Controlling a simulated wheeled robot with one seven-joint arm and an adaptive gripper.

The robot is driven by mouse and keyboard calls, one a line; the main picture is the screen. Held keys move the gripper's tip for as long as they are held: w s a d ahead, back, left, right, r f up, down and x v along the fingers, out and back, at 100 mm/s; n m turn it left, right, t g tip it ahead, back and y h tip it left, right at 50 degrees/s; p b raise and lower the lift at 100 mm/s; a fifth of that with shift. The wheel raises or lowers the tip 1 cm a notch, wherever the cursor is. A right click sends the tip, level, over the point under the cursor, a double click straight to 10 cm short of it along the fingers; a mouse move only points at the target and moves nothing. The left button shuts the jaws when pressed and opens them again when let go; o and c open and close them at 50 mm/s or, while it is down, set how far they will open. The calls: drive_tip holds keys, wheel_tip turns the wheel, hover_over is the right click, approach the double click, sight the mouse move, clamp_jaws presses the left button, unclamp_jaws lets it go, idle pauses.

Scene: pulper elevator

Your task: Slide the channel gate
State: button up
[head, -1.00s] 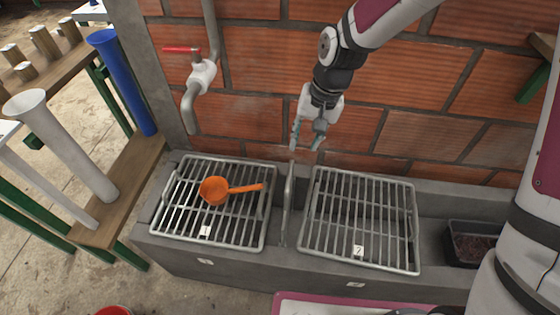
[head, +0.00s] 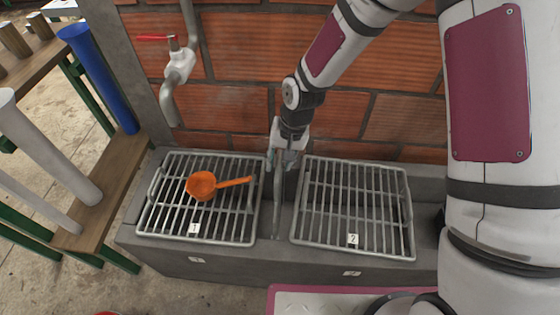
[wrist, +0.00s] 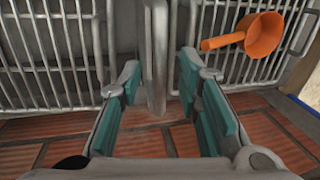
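The channel gate (head: 278,200) is a thin grey upright piece in the gap between the two grates. It also shows in the wrist view (wrist: 155,45), where its near end stands between my fingertips. My gripper (head: 283,162) is over the wall end of the gate, pointing down. The wrist view shows my gripper (wrist: 159,75) open, with teal pads on both sides of the gate and visible gaps. The lower part of the gate is hidden in the channel.
Grate 1 (head: 172,228) holds an orange ladle (head: 202,186). Grate 2 (head: 350,240) is empty. The brick wall (head: 235,110) stands close behind my gripper. A red-handled valve (head: 180,65) is on a pipe at left. A wooden bench (head: 110,190) stands left.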

drive_tip(key=shift+f, duration=0.1)
clamp_jaws()
wheel_tip(320, 180, down, 13)
drive_tip(key=b, duration=0.7)
drive_tip(key=shift+f+b, duration=0.2)
drive_tip(key=shift+b, duration=0.1)
unclamp_jaws()
drive_tip(key=shift+f, duration=0.1)
